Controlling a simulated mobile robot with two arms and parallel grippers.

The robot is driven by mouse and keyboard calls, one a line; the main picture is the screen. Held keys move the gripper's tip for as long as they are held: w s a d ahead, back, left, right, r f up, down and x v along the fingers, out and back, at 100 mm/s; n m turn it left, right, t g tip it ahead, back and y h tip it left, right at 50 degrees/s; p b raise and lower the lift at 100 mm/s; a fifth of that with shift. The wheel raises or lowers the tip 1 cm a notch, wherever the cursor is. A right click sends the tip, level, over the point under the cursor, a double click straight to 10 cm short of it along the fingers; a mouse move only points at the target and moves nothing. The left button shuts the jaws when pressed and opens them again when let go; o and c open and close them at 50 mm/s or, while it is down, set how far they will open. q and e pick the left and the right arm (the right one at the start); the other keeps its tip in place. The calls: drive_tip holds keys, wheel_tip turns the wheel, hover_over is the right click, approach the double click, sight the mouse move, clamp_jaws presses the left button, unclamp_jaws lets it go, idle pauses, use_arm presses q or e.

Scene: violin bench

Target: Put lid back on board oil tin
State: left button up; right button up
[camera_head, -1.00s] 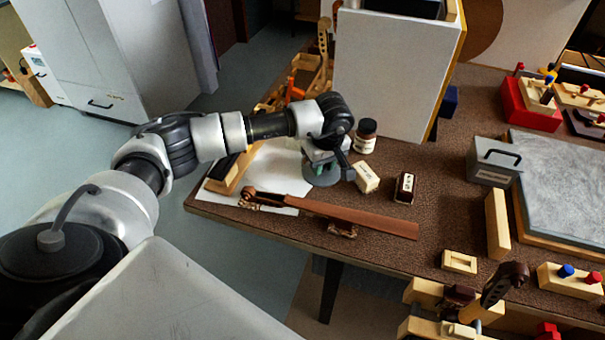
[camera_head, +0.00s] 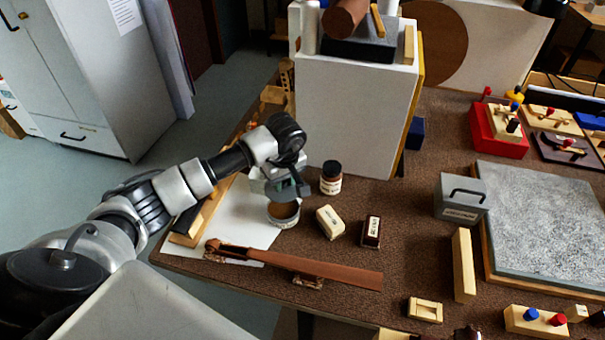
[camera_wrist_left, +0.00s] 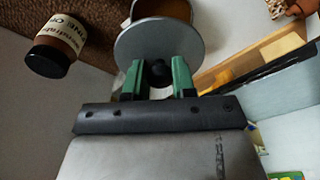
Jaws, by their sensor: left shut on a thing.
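The board oil tin (camera_head: 284,222) stands open near the bench's left edge, with brown contents showing. In the left wrist view the tin (camera_wrist_left: 127,20) shows partly behind the lid. The lid is a round grey disc (camera_wrist_left: 152,42) with a black knob. My left gripper (camera_head: 291,190) is just above and behind the tin in the head view. In the left wrist view its green fingers (camera_wrist_left: 158,76) are shut on the lid's knob. The lid is off to one side of the tin's mouth; the gap between them is hard to judge. My right gripper is not in view.
A brown bottle (camera_head: 331,180) stands close to the tin, before a tall white box (camera_head: 350,115). A cream block (camera_head: 330,222) and a dark labelled block (camera_head: 371,232) lie right of it. A violin neck (camera_head: 310,267) lies in front, by white paper (camera_head: 222,232).

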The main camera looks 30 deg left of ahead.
use_arm(q)
drive_tip(key=shift+s+a+f+b, duration=0.1)
drive_tip(key=shift+s+f+b, duration=0.1)
drive_tip(key=shift+f+b, duration=0.55)
drive_tip(key=shift+f, duration=0.5)
drive_tip(key=shift+f+b, duration=1.55)
drive_tip(key=shift+f, duration=0.4)
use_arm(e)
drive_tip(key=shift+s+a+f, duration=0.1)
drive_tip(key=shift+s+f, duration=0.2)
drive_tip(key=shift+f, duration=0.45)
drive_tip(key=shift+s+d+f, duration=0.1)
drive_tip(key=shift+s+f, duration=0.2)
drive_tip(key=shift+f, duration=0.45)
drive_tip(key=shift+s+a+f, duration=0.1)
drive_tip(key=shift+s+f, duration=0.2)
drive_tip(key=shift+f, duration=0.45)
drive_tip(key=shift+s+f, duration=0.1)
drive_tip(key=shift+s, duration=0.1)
use_arm(q)
drive_tip(key=shift+f+b, duration=0.15)
drive_tip(key=shift+b, duration=0.5)
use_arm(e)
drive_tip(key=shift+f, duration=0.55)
use_arm(q)
drive_tip(key=o, duration=1.5)
drive_tip(key=shift+c, duration=0.2)
drive_tip(key=shift+r, duration=0.2)
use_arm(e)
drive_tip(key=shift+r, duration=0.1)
